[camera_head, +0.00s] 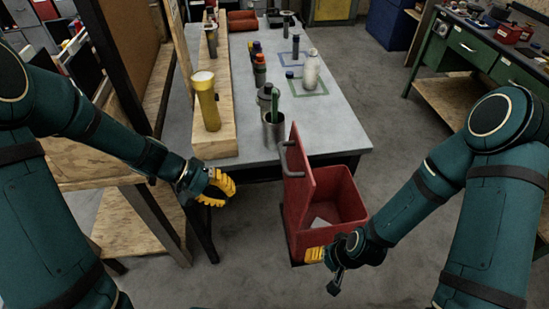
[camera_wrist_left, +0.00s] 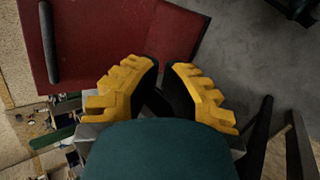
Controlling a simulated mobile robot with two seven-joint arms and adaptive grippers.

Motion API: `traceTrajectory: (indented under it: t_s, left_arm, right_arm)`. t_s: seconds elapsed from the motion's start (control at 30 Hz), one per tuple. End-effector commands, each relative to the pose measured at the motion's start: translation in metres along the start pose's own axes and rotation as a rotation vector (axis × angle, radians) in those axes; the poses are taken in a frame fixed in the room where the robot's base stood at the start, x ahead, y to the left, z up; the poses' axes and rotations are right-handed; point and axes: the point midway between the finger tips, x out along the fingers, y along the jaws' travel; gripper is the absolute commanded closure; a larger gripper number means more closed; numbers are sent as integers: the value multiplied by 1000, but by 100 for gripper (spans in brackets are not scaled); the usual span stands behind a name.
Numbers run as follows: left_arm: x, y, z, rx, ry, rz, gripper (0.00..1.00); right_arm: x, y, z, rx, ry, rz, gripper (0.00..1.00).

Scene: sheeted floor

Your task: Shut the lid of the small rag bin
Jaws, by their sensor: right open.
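The small red rag bin (camera_head: 345,198) stands on the floor by the near right corner of the grey table. Its red lid (camera_head: 299,190) stands up steeply at the bin's left side, so the bin is open, with something pale inside. A grey bar handle (camera_head: 289,160) is on the lid's left face. My left gripper (camera_head: 226,190) is left of the lid, apart from it. The left wrist view shows the lid (camera_wrist_left: 100,40) beyond its yellow fingers (camera_wrist_left: 167,72); how far they are apart is unclear. My right gripper (camera_head: 308,256) is open at the bin's near side; contact is unclear.
The grey table (camera_head: 335,130) holds a metal cup (camera_head: 273,130), several bottles and a yellow flashlight (camera_head: 206,100) on a wooden ledge. A wooden shelf stands at left. A green workbench (camera_head: 470,45) is at far right. The floor right of the table is clear.

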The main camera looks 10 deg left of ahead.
Motion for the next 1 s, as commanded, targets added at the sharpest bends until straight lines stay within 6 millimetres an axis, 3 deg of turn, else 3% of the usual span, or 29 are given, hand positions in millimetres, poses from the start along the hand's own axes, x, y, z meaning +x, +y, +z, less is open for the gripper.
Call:
traceTrajectory:
  t_s: [0.1,0.2,0.37,0.57,1.0]
  left_arm:
    - [-38,40,-11,69,49,204,100]
    - [-65,65,-15,127,84,331,100]
    - [-85,84,-16,175,111,425,100]
    - [-68,93,-16,180,107,432,100]
    - [9,127,-21,178,105,428,100]
  right_arm:
    - [7,2,2,-1,-3,0,41]
    - [9,3,2,-2,-4,-1,41]
    - [10,4,3,-3,-5,-1,41]
    - [12,4,3,-3,-5,-1,41]
    - [21,8,2,-3,0,0,41]
